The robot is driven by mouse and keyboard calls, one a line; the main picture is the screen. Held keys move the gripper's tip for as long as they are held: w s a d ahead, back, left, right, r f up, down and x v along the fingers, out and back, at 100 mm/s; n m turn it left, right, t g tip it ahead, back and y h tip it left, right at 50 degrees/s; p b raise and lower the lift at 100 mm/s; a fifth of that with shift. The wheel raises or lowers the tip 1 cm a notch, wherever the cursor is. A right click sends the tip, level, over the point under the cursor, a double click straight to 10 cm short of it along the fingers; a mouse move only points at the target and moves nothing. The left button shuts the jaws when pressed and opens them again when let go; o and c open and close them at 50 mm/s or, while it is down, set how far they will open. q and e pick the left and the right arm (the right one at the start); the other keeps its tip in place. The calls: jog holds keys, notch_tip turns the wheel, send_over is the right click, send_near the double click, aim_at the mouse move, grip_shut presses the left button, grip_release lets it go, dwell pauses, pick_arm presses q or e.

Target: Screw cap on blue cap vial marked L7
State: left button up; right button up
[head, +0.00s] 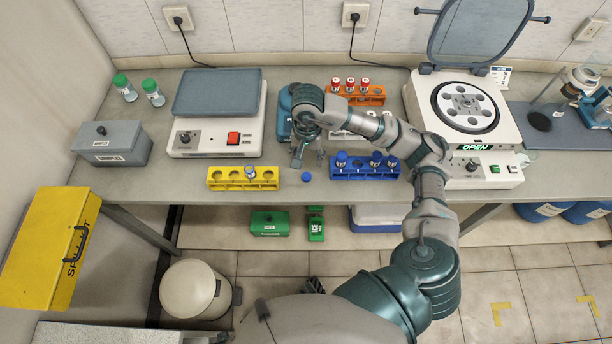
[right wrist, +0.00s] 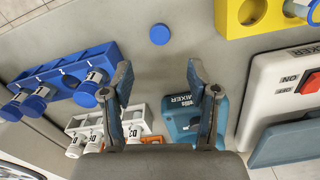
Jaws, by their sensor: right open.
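A loose blue cap (head: 306,177) lies on the bench between the yellow rack (head: 214,180) and the blue rack (head: 365,173). An open-topped vial (head: 250,172) stands in the yellow rack; its label is too small to read. Several blue-capped vials (head: 376,158) stand in the blue rack. My right gripper (head: 308,160) is open and empty above the bench, just behind the cap. In the right wrist view, the cap (right wrist: 159,34) lies beyond the spread fingertips (right wrist: 160,75), apart from them. My left gripper is not in view.
The mixer (right wrist: 190,122) and a white rack (right wrist: 78,123) are close to my right gripper. An orange rack (head: 374,97) with red-capped vials stands behind. Bare bench surrounds the cap.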

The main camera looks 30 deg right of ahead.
aim_at(307, 176)
jog(key=shift+a+f, duration=0.1)
jog(key=shift+f, duration=1.45)
jog(key=f, duration=0.5)
jog(key=shift+s+a+f, duration=0.1)
jog(key=shift+s+a, duration=0.1)
jog(key=shift+s, duration=0.05)
jog(key=c, duration=0.8)
